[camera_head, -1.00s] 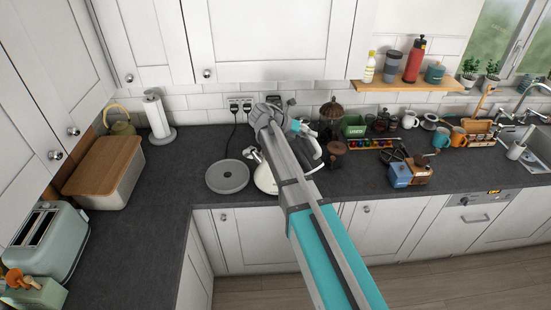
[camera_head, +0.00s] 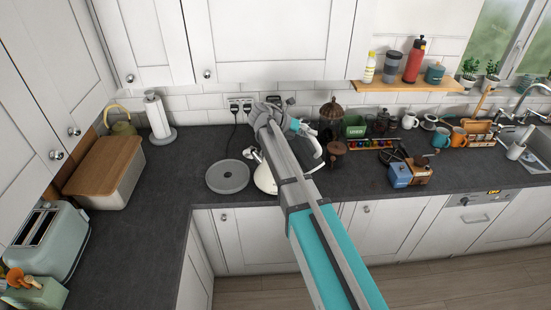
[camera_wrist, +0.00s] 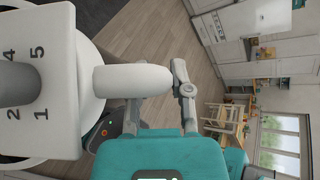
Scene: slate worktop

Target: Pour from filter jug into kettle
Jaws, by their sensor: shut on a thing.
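The white kettle (camera_head: 264,181) stands on the worktop, partly hidden behind my arm in the head view. Its short spout shows at its upper left. In the wrist view the white filter jug (camera_wrist: 88,75) fills the left side, with a numbered white top plate. Its rounded white handle (camera_wrist: 132,81) juts toward my gripper (camera_wrist: 160,98), which is shut on it. In the head view my arm hides most of the jug and the fingers. A curved white piece shows right of my arm; I cannot tell whether it belongs to the jug or kettle.
A round grey plate (camera_head: 227,176) lies left of the kettle. A brown grinder (camera_head: 336,154) and a rack of coloured capsules (camera_head: 371,143) stand to the right. A blue-and-brown mill (camera_head: 408,172) is farther right.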

